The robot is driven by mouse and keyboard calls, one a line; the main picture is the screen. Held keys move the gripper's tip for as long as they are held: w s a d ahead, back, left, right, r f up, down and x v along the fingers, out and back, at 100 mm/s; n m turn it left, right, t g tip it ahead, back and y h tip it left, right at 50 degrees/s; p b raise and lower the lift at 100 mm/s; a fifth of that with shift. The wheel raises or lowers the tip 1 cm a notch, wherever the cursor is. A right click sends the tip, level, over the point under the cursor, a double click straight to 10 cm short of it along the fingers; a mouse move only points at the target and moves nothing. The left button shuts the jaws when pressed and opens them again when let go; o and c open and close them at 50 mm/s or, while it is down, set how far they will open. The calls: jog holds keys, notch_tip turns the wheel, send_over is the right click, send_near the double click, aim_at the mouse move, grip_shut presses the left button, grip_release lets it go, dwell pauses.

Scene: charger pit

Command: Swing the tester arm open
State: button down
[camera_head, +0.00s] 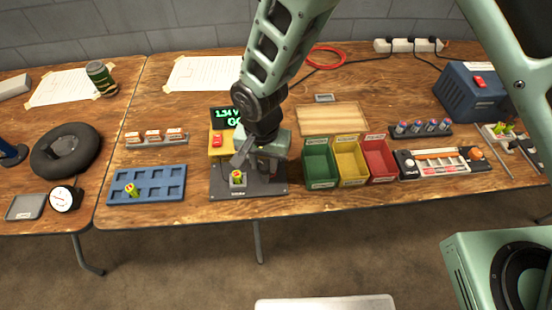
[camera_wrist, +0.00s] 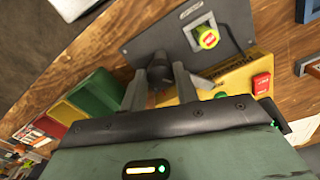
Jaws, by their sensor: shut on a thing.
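The tester has a dark base plate (camera_head: 270,188), a yellow housing (camera_head: 220,150) with a red button, and a display (camera_head: 222,114) with green text, partly hidden by my arm. A green and yellow cell with a red top (camera_head: 238,175) stands in the socket on the plate; it also shows in the wrist view (camera_wrist: 208,38). My gripper (camera_wrist: 158,82) is over the tester, its fingers closed around the dark knob end of the tester arm (camera_wrist: 160,62). My gripper hides most of the tester arm in the head view, so its angle is hard to tell.
A blue tray (camera_head: 170,190) with one cell stands left of the tester. Green (camera_head: 320,178), yellow (camera_head: 350,175) and red (camera_head: 378,172) bins stand close on the right. A rack of cells (camera_head: 422,129) and a blue machine (camera_head: 480,92) are farther right. The table's front edge is close.

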aim_at(264, 165)
jog(key=m, duration=0.3)
jog(key=shift+r+m+p, duration=0.1)
jog(key=shift+m+p, duration=0.3)
jog(key=shift+w+m+p, duration=0.1)
jog(key=shift+m+p, duration=0.65)
jog(key=shift+m, duration=1.05)
jog(key=c, duration=1.1)
grip_release()
jog(key=shift+o, duration=0.2)
notch_tip(264, 165, up, 17)
jog(key=shift+r+b, duration=0.15)
jog(key=shift+b, duration=0.3)
